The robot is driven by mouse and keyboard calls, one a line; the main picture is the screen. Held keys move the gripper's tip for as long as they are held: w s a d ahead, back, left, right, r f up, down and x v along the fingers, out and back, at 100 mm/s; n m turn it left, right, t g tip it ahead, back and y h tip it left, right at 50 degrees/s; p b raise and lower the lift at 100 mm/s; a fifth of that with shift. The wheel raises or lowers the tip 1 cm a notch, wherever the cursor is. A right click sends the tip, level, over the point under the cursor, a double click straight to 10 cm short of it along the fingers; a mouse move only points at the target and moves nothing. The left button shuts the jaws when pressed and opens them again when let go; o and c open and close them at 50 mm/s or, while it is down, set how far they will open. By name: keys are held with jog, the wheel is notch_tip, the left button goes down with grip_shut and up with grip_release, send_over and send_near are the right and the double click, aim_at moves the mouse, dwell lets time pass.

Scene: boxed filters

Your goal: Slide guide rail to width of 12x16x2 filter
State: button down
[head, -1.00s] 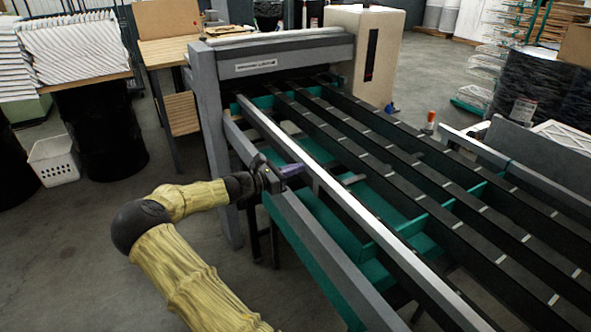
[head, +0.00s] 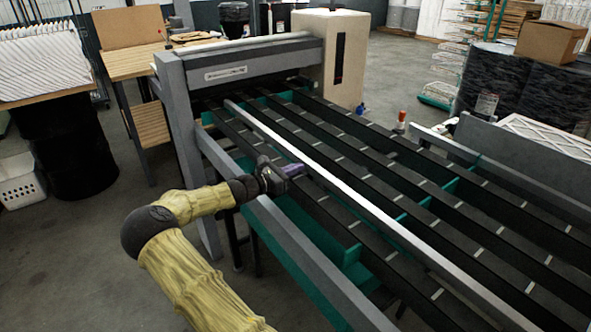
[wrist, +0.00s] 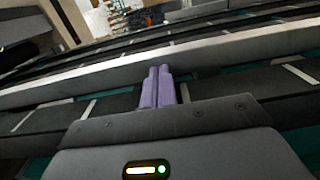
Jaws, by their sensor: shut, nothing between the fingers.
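The guide rail (head: 340,184) is a long silver-grey bar lying lengthwise over the black conveyor belts. It also crosses the wrist view (wrist: 230,45). My gripper (head: 292,171) is shut and empty, reaching over the conveyor's near side frame. In the wrist view its purple fingers (wrist: 158,88) are together and point at the rail's near face. Their tips look at or very close to the rail; I cannot tell if they touch. No filter lies on the belts.
The near side frame (head: 300,262) runs under my wrist. A grey machine arch (head: 240,70) and a beige cabinet (head: 335,60) stand at the conveyor's far end. A low grey wall (head: 520,155) bounds the far side. The belts beyond the rail are clear.

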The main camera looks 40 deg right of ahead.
jog(key=w+a, duration=0.1)
jog(key=a, duration=1.3)
jog(key=shift+p, duration=0.3)
